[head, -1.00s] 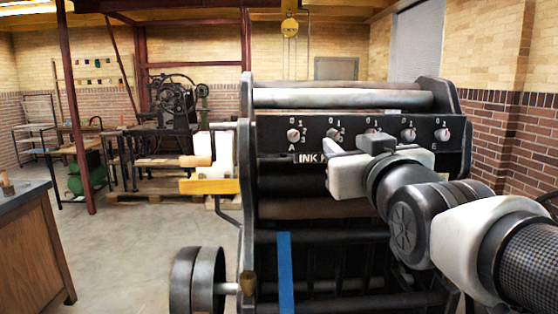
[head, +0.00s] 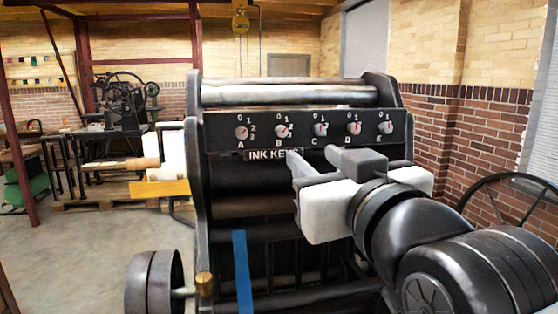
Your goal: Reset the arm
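My arm reaches in from the lower right of the head view. My gripper (head: 304,166) is in front of the black hand press (head: 225,180), just below its row of ink key dials. A pale grey finger points up and away beside the "INK KEY" label (head: 262,155) and covers the label's right end. The white gripper body and a dark block hide the rest of the fingers, so the gap between them cannot be judged. No held object shows. Whether the finger touches the press cannot be told.
Several dials, A (head: 241,132) to E (head: 385,128), line the press's top panel. A yellow board (head: 160,188) and a flywheel (head: 152,283) stick out at its left. A spoked wheel (head: 505,205) stands at right. Bare floor (head: 80,250) lies at left.

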